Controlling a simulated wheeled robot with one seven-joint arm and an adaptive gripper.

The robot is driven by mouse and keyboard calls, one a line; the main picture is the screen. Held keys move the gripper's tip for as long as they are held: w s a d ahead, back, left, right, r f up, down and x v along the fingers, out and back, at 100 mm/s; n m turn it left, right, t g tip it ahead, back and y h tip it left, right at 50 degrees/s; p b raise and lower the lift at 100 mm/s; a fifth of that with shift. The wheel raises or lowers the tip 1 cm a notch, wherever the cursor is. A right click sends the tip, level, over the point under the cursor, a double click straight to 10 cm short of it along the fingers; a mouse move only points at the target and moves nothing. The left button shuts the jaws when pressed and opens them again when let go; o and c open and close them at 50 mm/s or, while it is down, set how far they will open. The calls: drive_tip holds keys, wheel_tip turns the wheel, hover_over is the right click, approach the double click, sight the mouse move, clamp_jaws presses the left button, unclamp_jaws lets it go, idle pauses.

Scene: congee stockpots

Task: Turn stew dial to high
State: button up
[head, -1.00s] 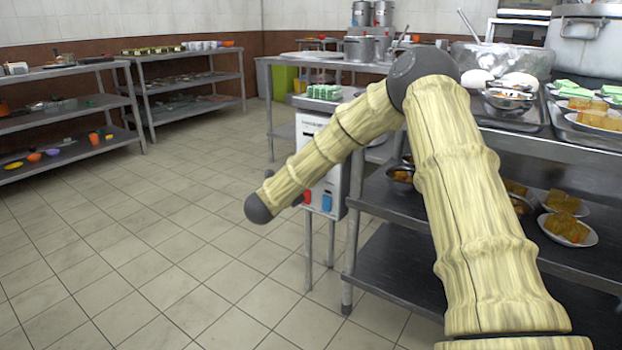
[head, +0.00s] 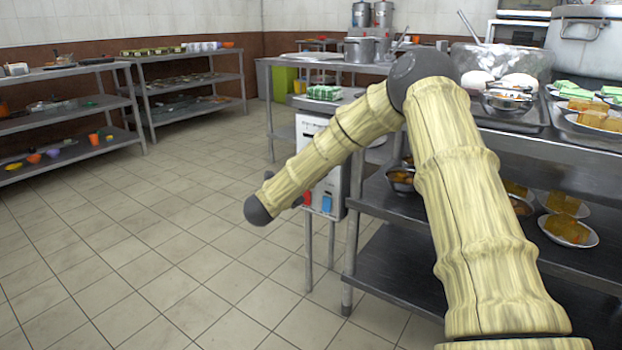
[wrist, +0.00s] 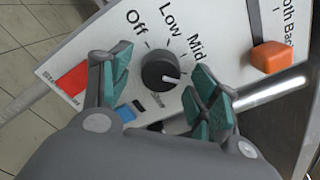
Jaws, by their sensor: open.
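The stew dial (wrist: 160,71) is a round black knob on a white control panel (wrist: 225,25). The labels Off, Low and Mid run around its upper side in the wrist view. A pale mark on the knob points right, slightly down, past Mid toward my right finger; no High label shows there. My gripper (wrist: 160,60) is open, with one teal-padded finger on each side of the dial, apparently not touching it. In the head view the white panel (head: 321,190) shows partly behind my arm, which hides the dial.
A red switch (wrist: 72,80) and a blue switch (wrist: 126,113) sit near the dial. An orange lever (wrist: 272,56) is at the right of the panel. A steel table with shelves (head: 540,150) bearing plates and bowls stands at right. Open tiled floor (head: 150,240) lies at left.

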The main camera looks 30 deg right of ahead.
drive_tip(key=v, duration=1.1)
drive_tip(key=shift+s+a, duration=0.15)
drive_tip(key=shift+a, duration=0.15)
drive_tip(key=shift+f, duration=0.1)
drive_tip(key=s+a+f+n+t+y+p, duration=0.1)
drive_tip(key=a+f+n+t+y, duration=0.2)
drive_tip(key=f+n, duration=0.4)
drive_tip(key=s+a+f+n+t+y+p, duration=0.1)
drive_tip(key=a+f+n+t+y+p, duration=0.2)
drive_tip(key=f+n, duration=0.4)
drive_tip(key=s+a+f+n+g+y+p, duration=0.1)
drive_tip(key=s+a+f+n+g+y, duration=0.1)
drive_tip(key=s+a+f+n+y, duration=0.45)
drive_tip(key=s+a+f+n+g+y+p, duration=0.1)
drive_tip(key=s+a+f+n+g, duration=0.15)
drive_tip(key=s+f+n, duration=0.65)
drive_tip(key=s+a+f+n+g+y+p, duration=0.1)
drive_tip(key=s+f+n+g, duration=0.25)
drive_tip(key=s, duration=0.65)
drive_tip(key=s+f+n+g+y+p, duration=0.15)
drive_tip(key=s+n, duration=0.25)
drive_tip(key=s, duration=0.6)
drive_tip(key=s+a+f+n+g+y, duration=0.1)
drive_tip(key=s+f+n+g, duration=0.25)
drive_tip(key=s, duration=0.75)
wheel_tip(320, 180, up, 37)
drive_tip(key=p, duration=3.8)
drive_tip(key=shift+w+r, duration=0.15)
drive_tip(key=shift+w, duration=0.1)
